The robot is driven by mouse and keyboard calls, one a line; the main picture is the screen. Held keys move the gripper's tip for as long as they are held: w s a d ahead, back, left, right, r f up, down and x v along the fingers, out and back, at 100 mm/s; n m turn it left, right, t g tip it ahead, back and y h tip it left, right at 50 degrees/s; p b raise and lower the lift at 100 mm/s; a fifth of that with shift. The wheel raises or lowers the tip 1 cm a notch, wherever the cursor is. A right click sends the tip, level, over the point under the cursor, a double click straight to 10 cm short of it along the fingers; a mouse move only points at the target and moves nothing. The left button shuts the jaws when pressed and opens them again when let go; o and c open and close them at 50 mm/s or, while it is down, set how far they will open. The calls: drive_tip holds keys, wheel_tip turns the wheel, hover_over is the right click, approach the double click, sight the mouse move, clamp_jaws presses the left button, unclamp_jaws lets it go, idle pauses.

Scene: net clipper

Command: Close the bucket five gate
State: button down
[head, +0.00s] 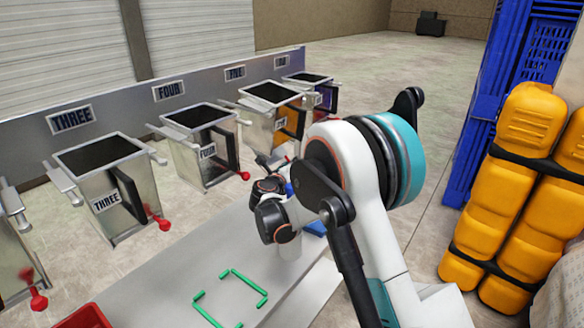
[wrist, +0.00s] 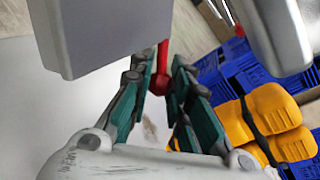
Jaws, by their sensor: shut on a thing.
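The bucket five (head: 268,94) is a metal bin on the rail under the FIVE sign (head: 235,73). Something orange (head: 291,120) shows at its front, beside a dark gate edge. My gripper (head: 277,158) is low in front of this bucket, and my arm hides part of that area. In the wrist view my gripper's teal fingers (wrist: 164,84) are shut on a red handle (wrist: 162,70). A grey metal panel (wrist: 105,30) fills the upper left there. In the head view the handle is hidden, and I cannot tell the gate's exact angle.
Bucket four (head: 203,140) and bucket three (head: 100,170) stand to the left with red handles sticking out. Another bucket (head: 310,80) is behind five. A grey table (head: 180,275) with green corner marks lies below. Yellow cases (head: 520,170) and blue crates (head: 490,110) stand right.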

drive_tip(key=c, duration=1.4)
unclamp_jaws()
drive_tip(key=shift+c, duration=0.2)
drive_tip(key=shift+a+f, duration=0.1)
